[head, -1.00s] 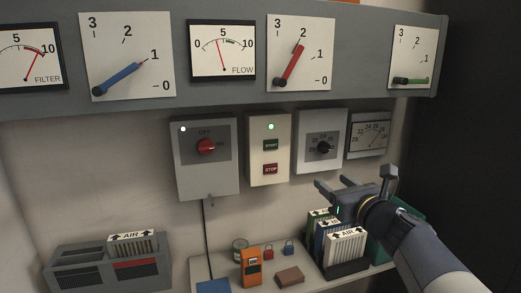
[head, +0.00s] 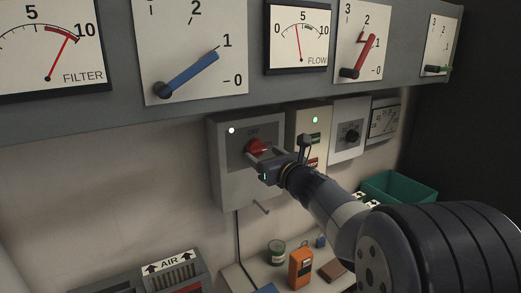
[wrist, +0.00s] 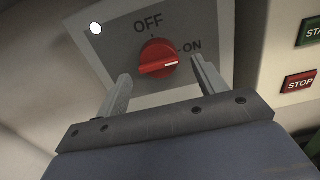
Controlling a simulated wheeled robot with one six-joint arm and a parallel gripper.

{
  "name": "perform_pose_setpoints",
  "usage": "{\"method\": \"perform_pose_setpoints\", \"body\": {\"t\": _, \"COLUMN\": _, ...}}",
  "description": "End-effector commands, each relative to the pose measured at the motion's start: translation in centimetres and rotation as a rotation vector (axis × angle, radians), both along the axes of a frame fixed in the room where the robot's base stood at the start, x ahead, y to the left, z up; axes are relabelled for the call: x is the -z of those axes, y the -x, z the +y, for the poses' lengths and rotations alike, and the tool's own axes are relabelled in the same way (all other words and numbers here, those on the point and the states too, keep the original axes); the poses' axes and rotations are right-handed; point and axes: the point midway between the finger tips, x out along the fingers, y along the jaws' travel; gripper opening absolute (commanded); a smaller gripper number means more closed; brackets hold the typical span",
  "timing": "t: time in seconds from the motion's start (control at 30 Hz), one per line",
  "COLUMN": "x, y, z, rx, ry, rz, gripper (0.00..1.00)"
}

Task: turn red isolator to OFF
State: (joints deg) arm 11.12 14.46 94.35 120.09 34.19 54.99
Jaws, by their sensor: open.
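The red isolator (head: 257,146) is a round red knob on a grey wall box (head: 228,177). In the wrist view the red isolator (wrist: 158,59) has a pale line on its grip that points right, toward the ON mark (wrist: 191,46); the OFF mark (wrist: 148,24) is above it. A white lamp (wrist: 96,28) is lit at the upper left of the plate. My gripper (wrist: 158,80) is open, with one finger low to the left of the knob and one low to the right. The knob appears just beyond the fingertips; contact cannot be told. In the head view my gripper (head: 260,160) partly covers the knob.
A cream START/STOP box (head: 309,130) with a green lamp is close on the right, then a black-knob box (head: 350,132). Large lever dials hang above. An orange meter (head: 301,268), a can (head: 276,252) and a green bin (head: 400,187) are below.

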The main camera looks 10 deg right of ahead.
Motion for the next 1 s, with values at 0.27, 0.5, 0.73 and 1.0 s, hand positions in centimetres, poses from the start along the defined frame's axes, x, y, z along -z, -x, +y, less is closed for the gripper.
{"method": "perform_pose_setpoints", "body": {"t": 0.27, "x": 0.0, "y": -2.4, "z": 0.8, "rx": -0.001, "ry": 0.000, "rz": 0.001, "gripper": 0.67}}
{"method": "perform_pose_setpoints", "body": {"t": 0.5, "x": 0.0, "y": -2.6, "z": 0.9, "rx": 0.000, "ry": 0.000, "rz": 0.000, "gripper": 0.67}}
{"method": "perform_pose_setpoints", "body": {"t": 0.73, "x": 0.0, "y": -2.6, "z": 0.9, "rx": 0.000, "ry": 0.000, "rz": 0.000, "gripper": 0.55}}
{"method": "perform_pose_setpoints", "body": {"t": 1.0, "x": 0.0, "y": -2.6, "z": 0.9, "rx": 0.000, "ry": 0.000, "rz": 0.000, "gripper": 0.33}}
